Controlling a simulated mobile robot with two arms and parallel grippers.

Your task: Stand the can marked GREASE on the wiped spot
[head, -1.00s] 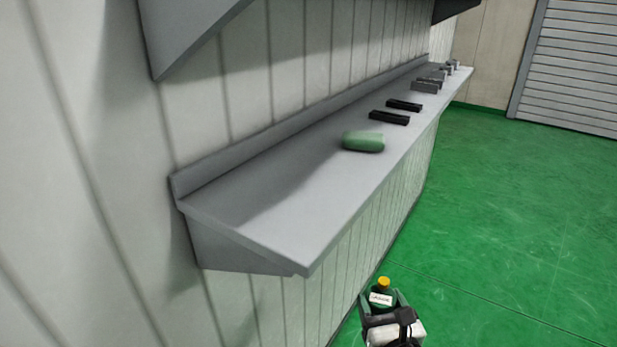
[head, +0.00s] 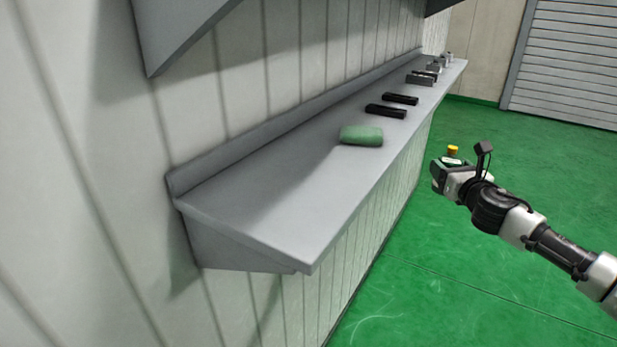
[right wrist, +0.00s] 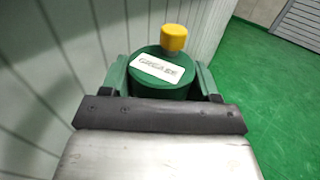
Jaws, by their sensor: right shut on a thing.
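The can marked GREASE (right wrist: 160,78) is green with a yellow cap and a white label, which reads GREASE in the right wrist view. In the head view its cap and top (head: 453,153) show behind my right gripper (head: 441,172), which is shut on it. The can is held about upright in the air, to the right of the grey wall shelf (head: 270,215) and apart from it. Its lower part is hidden. I cannot make out a distinct wiped spot on the shelf. My left gripper is not in view.
A green rolled or folded piece (head: 361,135) lies on the shelf. Behind it are two black bars (head: 386,111) and several small grey items (head: 420,80). The near end of the shelf is clear. Another unit overhangs at upper left (head: 185,30).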

